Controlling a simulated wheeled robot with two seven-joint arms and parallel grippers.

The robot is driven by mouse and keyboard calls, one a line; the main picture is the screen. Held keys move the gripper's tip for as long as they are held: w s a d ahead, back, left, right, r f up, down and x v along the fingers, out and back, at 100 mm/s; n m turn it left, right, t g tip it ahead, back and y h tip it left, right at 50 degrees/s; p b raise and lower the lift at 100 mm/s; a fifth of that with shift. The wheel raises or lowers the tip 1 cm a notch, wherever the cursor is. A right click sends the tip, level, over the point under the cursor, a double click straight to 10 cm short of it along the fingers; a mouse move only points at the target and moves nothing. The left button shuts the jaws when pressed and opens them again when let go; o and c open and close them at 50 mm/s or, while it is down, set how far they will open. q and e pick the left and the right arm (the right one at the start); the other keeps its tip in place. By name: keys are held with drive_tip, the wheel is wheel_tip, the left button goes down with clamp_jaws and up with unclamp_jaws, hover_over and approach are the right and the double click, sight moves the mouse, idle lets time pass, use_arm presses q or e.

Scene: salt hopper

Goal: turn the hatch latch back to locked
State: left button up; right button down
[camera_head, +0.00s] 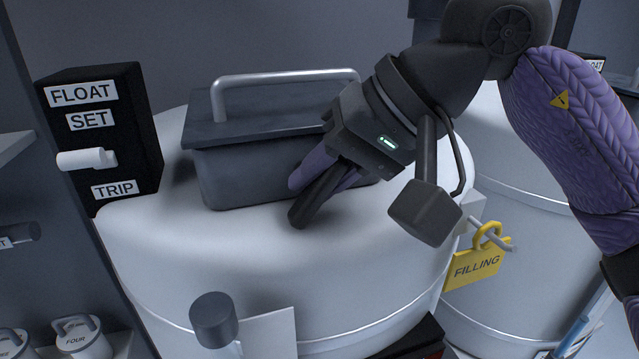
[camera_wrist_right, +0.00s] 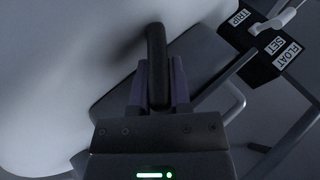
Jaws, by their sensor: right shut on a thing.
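The hatch is a dark grey box (camera_head: 240,180) with a flat lid and a pale bar handle (camera_head: 285,77), set into the top of a white rounded hopper (camera_head: 330,265). My right gripper (camera_head: 312,182) is at the hatch's front right edge, shut on the dark latch handle (camera_head: 303,213). In the right wrist view the handle (camera_wrist_right: 156,45) sticks out from between the purple fingers (camera_wrist_right: 157,85), over the white hopper top. The latch's pivot is hidden behind the gripper. My left gripper is not in view.
A black panel (camera_head: 140,150) marked FLOAT, SET and TRIP, with a white lever (camera_head: 88,159), stands left of the hatch. A yellow FILLING tag (camera_head: 474,268) hangs at the right. A dark knob (camera_head: 213,318) stands in front. Lidded pots (camera_head: 82,338) sit lower left.

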idle(0.3)
drive_tip(key=c, duration=0.6)
unclamp_jaws()
drive_tip(key=shift+o, duration=0.2)
